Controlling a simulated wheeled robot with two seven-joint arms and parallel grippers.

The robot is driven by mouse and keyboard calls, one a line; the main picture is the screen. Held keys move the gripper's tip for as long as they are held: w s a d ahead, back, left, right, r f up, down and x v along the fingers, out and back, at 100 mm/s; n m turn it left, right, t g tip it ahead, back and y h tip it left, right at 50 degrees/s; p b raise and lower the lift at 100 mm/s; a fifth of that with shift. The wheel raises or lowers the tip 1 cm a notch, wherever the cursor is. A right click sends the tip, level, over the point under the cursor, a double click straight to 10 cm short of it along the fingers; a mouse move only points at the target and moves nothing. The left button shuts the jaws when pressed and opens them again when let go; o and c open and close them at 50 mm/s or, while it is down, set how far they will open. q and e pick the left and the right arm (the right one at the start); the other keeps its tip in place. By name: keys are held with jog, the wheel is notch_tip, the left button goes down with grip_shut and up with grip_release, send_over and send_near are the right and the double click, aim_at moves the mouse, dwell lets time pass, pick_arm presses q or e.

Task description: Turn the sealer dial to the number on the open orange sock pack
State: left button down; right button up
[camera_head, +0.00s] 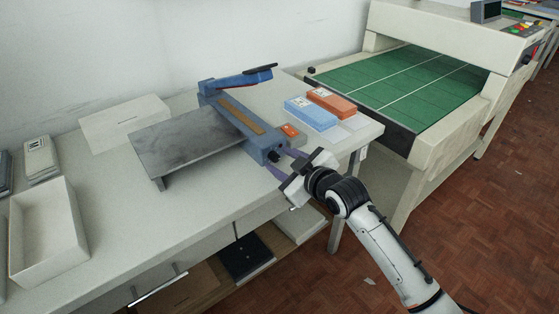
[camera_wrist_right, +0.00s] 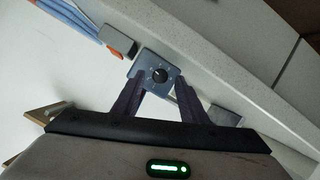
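The blue sealer (camera_head: 243,118) stands on the table with its handle arm raised. Its black dial (camera_wrist_right: 160,75) sits on a grey-blue end plate in the right wrist view, with small marks around it too small to read. My right gripper (camera_head: 278,161) is open at this end, its purple fingers on either side of the dial, with gaps visible between fingers and knob. The orange sock pack (camera_head: 332,102) lies right of the sealer, beyond a blue pack (camera_head: 311,114). The orange pack's pale label is too small to read. My left gripper is out of view.
A small orange-topped block (camera_head: 290,130) lies close beside the sealer. A dark metal plate (camera_head: 185,145) extends left of it. A white open box (camera_head: 47,232) and a flat white box (camera_head: 124,119) are further left. A green conveyor (camera_head: 405,82) stands at the right.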

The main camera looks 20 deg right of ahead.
jog(key=shift+w+a+f, duration=0.15)
jog(key=shift+w+f, duration=0.1)
jog(key=shift+w, duration=0.4)
grip_shut()
